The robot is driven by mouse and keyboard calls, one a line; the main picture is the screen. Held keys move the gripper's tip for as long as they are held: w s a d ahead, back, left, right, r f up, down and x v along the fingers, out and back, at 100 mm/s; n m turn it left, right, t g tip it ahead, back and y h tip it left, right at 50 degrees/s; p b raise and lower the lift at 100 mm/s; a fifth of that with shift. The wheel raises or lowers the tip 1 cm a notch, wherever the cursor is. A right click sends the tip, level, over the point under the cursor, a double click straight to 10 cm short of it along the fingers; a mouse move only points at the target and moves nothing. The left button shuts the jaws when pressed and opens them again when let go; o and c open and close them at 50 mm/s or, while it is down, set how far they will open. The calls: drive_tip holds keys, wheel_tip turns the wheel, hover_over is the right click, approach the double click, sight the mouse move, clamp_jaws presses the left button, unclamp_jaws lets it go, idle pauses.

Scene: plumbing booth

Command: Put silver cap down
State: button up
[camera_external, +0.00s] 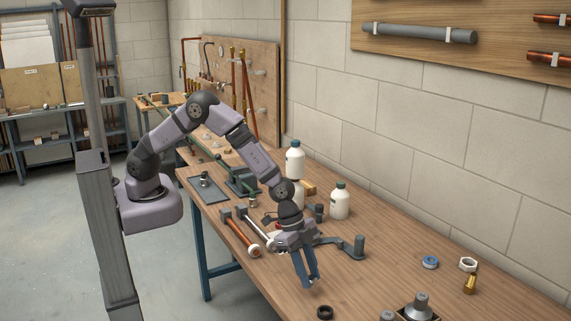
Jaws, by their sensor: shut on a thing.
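My gripper (313,281) points down over the front part of the workbench, its two blue fingers close together. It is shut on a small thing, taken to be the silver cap. The cap is too small and too hidden by the fingers to make out. The fingertips seem to be just above or at the wooden bench top (370,285); the exact gap cannot be told.
A black ring (325,312) lies just below the gripper in the picture. A grey conical fitting (421,303), a brass fitting (470,284), a white nut (468,264) and a blue tape roll (430,262) are to the right. White bottles (340,203) and tools stand behind.

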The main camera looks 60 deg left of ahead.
drive_tip(key=shift+r+b, duration=0.7)
drive_tip(key=shift+r, duration=2.5)
drive_tip(key=w+a+n+t+y+b, duration=0.1)
drive_tip(key=w+a+n+b, duration=0.1)
drive_tip(key=w+a, duration=0.35)
drive_tip(key=w+a+n+b, duration=0.1)
drive_tip(key=w+a+n, duration=0.1)
drive_tip(key=a, duration=0.6)
drive_tip(key=w+a+n+t+y+b, duration=0.1)
drive_tip(key=w+a+n+b, duration=0.1)
drive_tip(key=w+a, duration=0.35)
drive_tip(key=s+a+n+y+b, duration=0.25)
drive_tip(key=a+n+b, duration=0.4)
drive_tip(key=a, duration=2.05)
drive_tip(key=shift+n+t, duration=0.4)
drive_tip(key=shift+n, duration=0.15)
drive_tip(key=shift+d+f+p, duration=0.2)
drive_tip(key=shift+f+p, duration=1.2)
drive_tip(key=shift+f, duration=3.5)
drive_tip(key=shift+f, duration=0.15)
drive_tip(key=o, duration=1.2)
drive_tip(key=shift+c, duration=0.2)
